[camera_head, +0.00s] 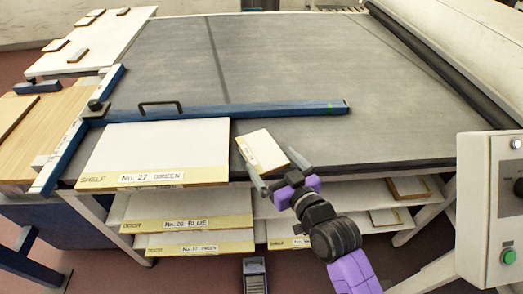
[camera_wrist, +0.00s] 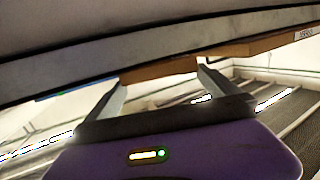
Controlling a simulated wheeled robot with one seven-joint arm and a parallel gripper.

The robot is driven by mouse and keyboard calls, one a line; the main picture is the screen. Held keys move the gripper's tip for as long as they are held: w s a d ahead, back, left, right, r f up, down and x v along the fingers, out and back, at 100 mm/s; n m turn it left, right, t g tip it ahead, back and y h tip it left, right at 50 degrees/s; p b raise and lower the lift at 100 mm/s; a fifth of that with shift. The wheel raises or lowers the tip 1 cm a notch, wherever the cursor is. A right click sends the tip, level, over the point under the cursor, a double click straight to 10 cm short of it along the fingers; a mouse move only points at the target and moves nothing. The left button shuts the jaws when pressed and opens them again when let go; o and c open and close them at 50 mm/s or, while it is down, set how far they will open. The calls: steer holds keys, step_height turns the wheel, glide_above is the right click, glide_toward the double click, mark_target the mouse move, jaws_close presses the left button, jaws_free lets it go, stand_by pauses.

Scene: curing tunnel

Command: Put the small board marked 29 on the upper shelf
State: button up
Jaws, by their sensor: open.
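A small white board (camera_head: 262,148) with a tan front strip lies at the front edge of the grey bed; its marking is too small to read. My gripper (camera_head: 268,160) is open in front of it, with a finger towards each side. In the wrist view, a tan board edge (camera_wrist: 170,70) sticks out past the rail between the fingertips (camera_wrist: 160,78); I cannot tell whether they touch it. Two shelves are under the bed. The upper shelf (camera_head: 345,195) holds a large board (camera_head: 185,206) at left and a small board (camera_head: 410,188) at right. No readable 29 shows.
A large board marked No. 27 GREEN (camera_head: 160,145) lies left on the bed, before a blue bar (camera_head: 215,112). The lower shelf holds more boards (camera_head: 200,241). A control box (camera_head: 490,210) stands at right. Several small boards lie on the white table (camera_head: 105,40). The bed's middle is clear.

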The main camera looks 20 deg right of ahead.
mark_target(264, 154)
steer(key=shift+w+a+f+p, duration=0.1)
steer(key=shift+w+f, duration=0.1)
steer(key=shift+w, duration=0.65)
steer(key=shift+w+a+f+p, duration=0.1)
steer(key=shift+w+f+p, duration=0.1)
steer(key=shift+w, duration=0.7)
steer(key=shift+w+a+f+p, duration=0.1)
steer(key=shift+w+f, duration=0.1)
steer(key=shift+w, duration=0.65)
steer(key=c, duration=1.3)
steer(key=shift+r, duration=0.1)
step_height(264, 154, up, 20)
steer(key=shift+s+f+p, duration=0.1)
steer(key=shift+s+p, duration=0.05)
steer(key=shift+p, duration=0.15)
